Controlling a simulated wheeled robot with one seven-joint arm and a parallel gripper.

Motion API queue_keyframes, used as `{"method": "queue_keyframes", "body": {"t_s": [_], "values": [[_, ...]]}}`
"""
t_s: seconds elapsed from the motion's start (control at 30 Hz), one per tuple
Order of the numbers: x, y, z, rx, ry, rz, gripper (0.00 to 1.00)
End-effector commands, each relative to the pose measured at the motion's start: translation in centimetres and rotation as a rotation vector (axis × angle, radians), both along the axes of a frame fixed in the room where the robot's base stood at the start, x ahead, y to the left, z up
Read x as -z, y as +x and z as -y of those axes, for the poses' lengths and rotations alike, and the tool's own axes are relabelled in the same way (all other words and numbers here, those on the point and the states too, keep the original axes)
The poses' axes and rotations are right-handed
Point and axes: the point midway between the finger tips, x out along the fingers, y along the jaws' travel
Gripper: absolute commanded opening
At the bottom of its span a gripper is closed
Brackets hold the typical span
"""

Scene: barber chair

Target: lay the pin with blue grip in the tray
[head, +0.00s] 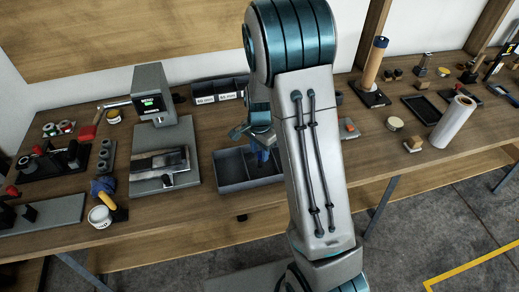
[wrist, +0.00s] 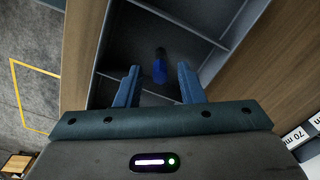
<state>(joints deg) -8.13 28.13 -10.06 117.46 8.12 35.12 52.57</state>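The tray (head: 232,187) is a dark grey box with divided compartments on the bench, left of my arm in the head view. In the wrist view its divider (wrist: 178,21) and inner walls show. The pin with blue grip (wrist: 160,70) is in a tray compartment, its blue end towards my gripper and its darker end pointing away. My gripper (wrist: 157,82) is open above that compartment. The pin appears between the two blue fingers but touches neither. In the head view my gripper (head: 262,157) is over the tray's right part, and the pin cannot be made out there.
Labelled bins (head: 217,92) stand behind the tray. A grey device with a green display (head: 153,105) stands to its left. A white roll (head: 453,123) and an empty black tray (head: 421,109) are on the right. Bare bench lies in front of the tray.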

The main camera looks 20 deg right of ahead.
Motion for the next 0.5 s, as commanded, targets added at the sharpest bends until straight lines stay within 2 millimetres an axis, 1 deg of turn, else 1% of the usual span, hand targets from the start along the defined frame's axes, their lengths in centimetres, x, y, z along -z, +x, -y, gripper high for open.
{"method": "queue_keyframes", "body": {"t_s": [0.2,0.33,0.43,0.5], "values": [[-0.1,0.0,0.0,0.0,0.0,0.0,0.35],[-0.7,0.0,0.0,0.0,0.0,0.002,0.35],[-2.0,0.1,0.0,-0.001,0.0,0.004,0.35],[-3.3,0.1,0.0,-0.002,0.0,0.006,0.35]]}}
